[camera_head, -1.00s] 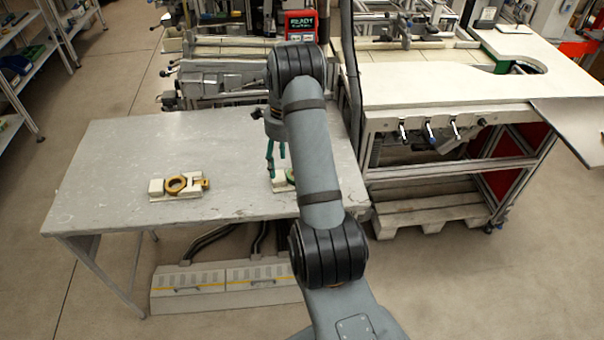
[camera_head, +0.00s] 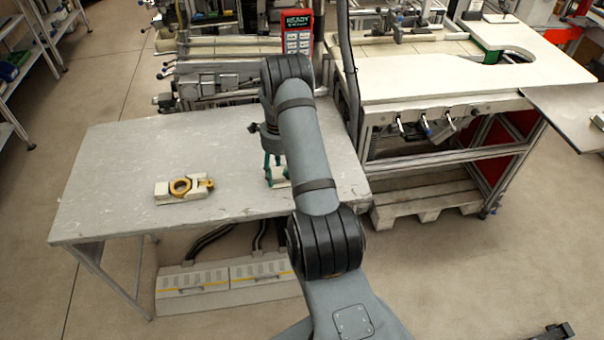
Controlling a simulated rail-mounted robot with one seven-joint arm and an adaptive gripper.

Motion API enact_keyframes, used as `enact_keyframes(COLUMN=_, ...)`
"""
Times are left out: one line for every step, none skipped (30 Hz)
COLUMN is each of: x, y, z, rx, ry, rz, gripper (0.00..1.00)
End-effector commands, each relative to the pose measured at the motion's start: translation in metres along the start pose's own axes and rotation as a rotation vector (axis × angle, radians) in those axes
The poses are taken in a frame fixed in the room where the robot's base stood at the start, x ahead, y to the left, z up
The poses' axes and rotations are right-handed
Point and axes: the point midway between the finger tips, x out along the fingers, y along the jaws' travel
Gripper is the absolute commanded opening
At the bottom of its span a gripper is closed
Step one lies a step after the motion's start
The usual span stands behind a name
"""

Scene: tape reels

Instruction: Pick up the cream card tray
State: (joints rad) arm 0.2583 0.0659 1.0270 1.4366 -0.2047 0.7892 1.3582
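A cream tray-like piece (camera_head: 281,175) lies near the right end of the grey table, mostly hidden behind my arm and fingers. My gripper (camera_head: 275,180) is down at this piece, with its green fingers apart on its near side or around it; I cannot tell which, nor whether they touch it. I cannot tell for certain which is the card tray.
The grey table (camera_head: 115,180) is clear apart from the two cream pieces. A machine with a red-framed display (camera_head: 297,32) stands behind it. A white-topped workbench (camera_head: 450,80) stands close on the right.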

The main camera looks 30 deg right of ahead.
Motion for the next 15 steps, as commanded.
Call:
enact_keyframes(x=-0.0001, y=0.0000, z=-0.0003, rx=0.001, ry=0.000, rz=0.000, gripper=0.45)
enact_keyframes(x=-0.0001, y=0.0000, z=-0.0004, rx=0.001, ry=0.000, rz=0.000, gripper=0.43)
enact_keyframes(x=-0.0002, y=0.0000, z=-0.0004, rx=0.001, ry=0.000, rz=0.000, gripper=0.41)
enact_keyframes(x=-0.0002, y=0.0000, z=-0.0005, rx=0.001, ry=0.000, rz=0.000, gripper=0.39)
enact_keyframes(x=-0.0002, y=0.0000, z=-0.0005, rx=0.001, ry=0.000, rz=0.000, gripper=0.38)
enact_keyframes(x=-0.0002, y=0.0000, z=-0.0005, rx=0.001, ry=0.000, rz=0.000, gripper=0.35)
enact_keyframes(x=-0.0002, y=0.0000, z=-0.0005, rx=0.001, ry=0.000, rz=0.000, gripper=0.33)
enact_keyframes(x=-0.0002, y=0.0000, z=-0.0006, rx=0.001, ry=0.000, rz=0.000, gripper=0.32)
enact_keyframes(x=-0.0002, y=0.0001, z=-0.0006, rx=0.001, ry=0.000, rz=0.000, gripper=0.29)
enact_keyframes(x=-0.0002, y=0.0001, z=-0.0006, rx=0.001, ry=0.000, rz=0.000, gripper=0.28)
enact_keyframes(x=-0.0003, y=0.0001, z=-0.0006, rx=0.001, ry=0.000, rz=0.000, gripper=0.26)
enact_keyframes(x=-0.0003, y=0.0001, z=-0.0006, rx=0.001, ry=0.000, rz=0.000, gripper=0.23)
enact_keyframes(x=-0.0005, y=-0.0001, z=-0.0006, rx=0.001, ry=0.000, rz=0.000, gripper=0.23)
enact_keyframes(x=-0.0005, y=-0.0001, z=-0.0006, rx=0.001, ry=0.000, rz=0.000, gripper=0.23)
enact_keyframes(x=-0.0005, y=0.0000, z=-0.0006, rx=0.001, ry=0.000, rz=0.000, gripper=0.23)
